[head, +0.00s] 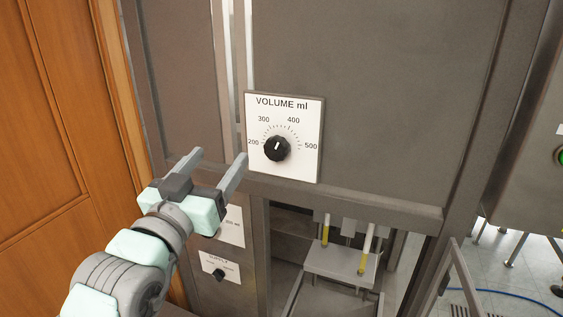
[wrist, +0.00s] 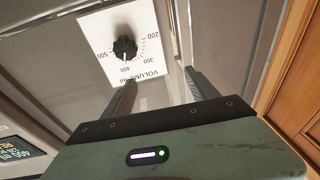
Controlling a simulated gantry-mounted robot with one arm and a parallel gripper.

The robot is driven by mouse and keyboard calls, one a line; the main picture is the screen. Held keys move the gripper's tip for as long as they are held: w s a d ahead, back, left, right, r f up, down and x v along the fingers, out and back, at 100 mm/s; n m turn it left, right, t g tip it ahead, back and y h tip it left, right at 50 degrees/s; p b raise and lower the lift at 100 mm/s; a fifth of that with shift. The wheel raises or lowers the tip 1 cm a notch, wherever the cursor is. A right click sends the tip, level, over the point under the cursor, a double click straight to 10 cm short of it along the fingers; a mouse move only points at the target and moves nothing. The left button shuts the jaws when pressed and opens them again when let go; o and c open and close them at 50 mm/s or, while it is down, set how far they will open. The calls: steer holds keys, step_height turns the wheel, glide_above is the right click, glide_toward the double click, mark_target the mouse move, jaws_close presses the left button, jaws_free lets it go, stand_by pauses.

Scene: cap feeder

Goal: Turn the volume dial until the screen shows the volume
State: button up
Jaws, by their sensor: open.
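The volume dial (head: 277,148) is a black knob with a white pointer mark on a white plate (head: 311,165) labelled VOLUME ml, with marks from 200 to 500. In the wrist view the dial (wrist: 124,47) appears upside down, beyond the fingertips. My gripper (head: 221,156) is open and empty, to the left of the dial and apart from it. Its two fingers also show in the wrist view (wrist: 160,80). A dark screen (wrist: 14,153) at the wrist view's lower left, cut off by the frame edge, appears to read 400 ml.
Below the dial, a white card (head: 232,226) is partly hidden by my gripper. A smaller SUPPLY plate with a black knob (head: 218,274) sits lower. An open bay with yellow-tipped nozzles (head: 325,235) lies below right. A wooden door (head: 50,130) stands at left.

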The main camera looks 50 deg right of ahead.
steer(key=m+g, duration=0.2)
glide_toward(274, 150)
steer(key=shift+y, duration=0.4)
steer(key=shift+r+p+x, duration=0.15)
steer(key=shift+p+x, duration=0.25)
steer(key=shift+x, duration=2.05)
steer(key=shift+r+p+x, duration=0.15)
steer(key=shift+p+x, duration=0.25)
steer(key=shift+x, duration=2.05)
steer(key=shift+s, duration=0.15)
steer(key=shift+c, duration=0.3)
steer(key=c, duration=1.3)
